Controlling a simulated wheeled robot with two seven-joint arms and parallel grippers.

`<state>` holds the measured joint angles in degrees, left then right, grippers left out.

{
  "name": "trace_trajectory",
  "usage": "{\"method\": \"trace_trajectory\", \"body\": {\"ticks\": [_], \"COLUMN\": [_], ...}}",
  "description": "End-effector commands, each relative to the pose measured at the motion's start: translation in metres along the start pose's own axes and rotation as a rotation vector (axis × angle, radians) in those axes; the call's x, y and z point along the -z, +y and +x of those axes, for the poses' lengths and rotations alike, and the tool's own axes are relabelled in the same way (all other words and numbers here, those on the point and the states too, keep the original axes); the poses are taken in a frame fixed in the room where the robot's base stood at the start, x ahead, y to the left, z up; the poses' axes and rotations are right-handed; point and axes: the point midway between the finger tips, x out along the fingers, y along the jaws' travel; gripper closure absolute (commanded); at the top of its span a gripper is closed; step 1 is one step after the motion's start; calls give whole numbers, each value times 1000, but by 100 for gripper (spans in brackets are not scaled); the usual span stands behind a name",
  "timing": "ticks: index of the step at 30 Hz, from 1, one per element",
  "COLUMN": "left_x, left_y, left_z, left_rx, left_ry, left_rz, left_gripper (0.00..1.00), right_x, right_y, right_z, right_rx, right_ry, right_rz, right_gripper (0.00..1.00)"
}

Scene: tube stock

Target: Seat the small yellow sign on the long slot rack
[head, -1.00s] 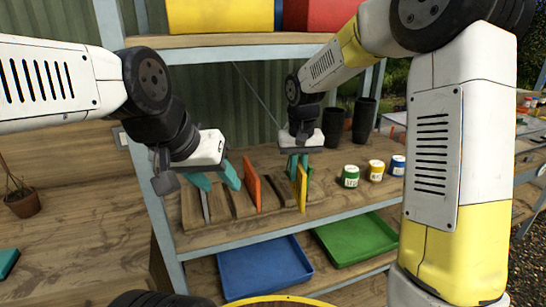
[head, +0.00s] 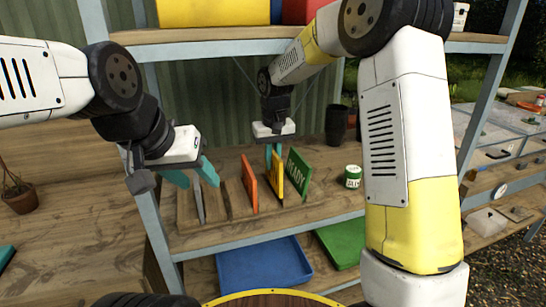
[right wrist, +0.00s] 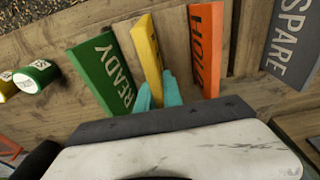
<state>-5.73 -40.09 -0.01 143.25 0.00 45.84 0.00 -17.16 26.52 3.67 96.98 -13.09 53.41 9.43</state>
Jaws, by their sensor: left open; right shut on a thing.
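The small yellow sign (head: 277,172) stands upright between an orange sign and a green sign on the long wooden slot rack (head: 235,206), on the shelf. My right gripper (head: 274,152) comes from above, its teal fingers shut on the yellow sign. The right wrist view shows the yellow sign (right wrist: 145,45) beyond the fingertips (right wrist: 160,95), with bare wood beside it. Its lower edge is at the rack, but I cannot tell whether it sits in a slot. My left gripper (head: 192,176) is open and empty, above the rack's left end near a grey sign.
The green READY sign (head: 298,172) is close to the yellow one's right, the orange sign (head: 249,183) to its left. The grey SPARE sign (right wrist: 292,40) stands further left. A green-labelled jar (head: 353,177) is right of the rack. Blue (head: 262,266) and green trays lie below.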

Motion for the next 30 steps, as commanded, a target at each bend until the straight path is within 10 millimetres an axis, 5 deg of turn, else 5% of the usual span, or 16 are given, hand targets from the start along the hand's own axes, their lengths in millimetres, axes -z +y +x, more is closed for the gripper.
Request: {"method": "trace_trajectory", "body": {"ticks": [30], "left_x": [0], "left_y": [0], "left_z": [0], "left_rx": [0], "left_ry": [0], "left_rz": [0], "left_gripper": [54], "right_x": [-4], "right_y": [0], "right_z": [32], "right_rx": [0], "right_ry": [-1], "right_rz": [0], "right_gripper": [100]}}
